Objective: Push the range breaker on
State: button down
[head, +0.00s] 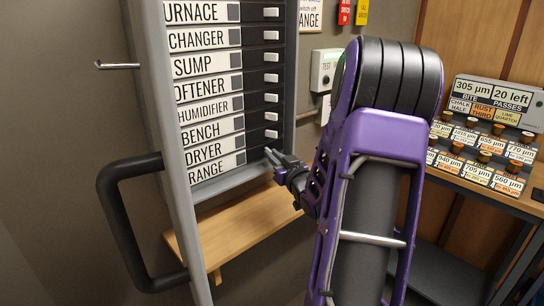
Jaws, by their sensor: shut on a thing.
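The range breaker is in the bottom row of the panel, beside the RANGE label (209,169) in the head view. Its handle is hidden behind my gripper (274,158), so I cannot see its position. My gripper reaches in from the right, with its fingertips at the right end of the range row, shut on the range breaker. The dryer breaker (271,134) shows just above my fingertips as a small white handle.
Several other breakers, such as the bench breaker (271,116), run up the panel. A wooden shelf (235,235) lies below.

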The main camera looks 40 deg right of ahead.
aim_at(267, 148)
jog(key=n+y, duration=0.1)
jog(key=y, duration=0.1)
jog(key=d+n+y+p, duration=0.1)
jog(key=y, duration=0.1)
jog(key=d+n+y+p, duration=0.1)
jog(key=y, duration=0.1)
jog(key=shift+r+n, duration=0.15)
jog(key=shift+n, duration=0.25)
jog(key=shift+w+d+n+g+y+p, duration=0.1)
jog(key=shift+d+n+g+y+p, duration=0.2)
jog(key=shift+n+y, duration=0.5)
jog(key=shift+w+d+n+g+y+p, duration=0.15)
jog(key=shift+d+n+y+p, duration=0.2)
jog(key=shift+y, duration=0.7)
jog(key=shift+d+n+g+y+p, duration=0.25)
jog(key=shift+n+y+p, duration=0.1)
jog(key=shift+n+y, duration=0.5)
jog(key=shift+y, duration=0.3)
jog(key=c, duration=0.9)
grip_release()
jog(key=v, duration=1.7)
jog(key=shift+s+d, duration=0.1)
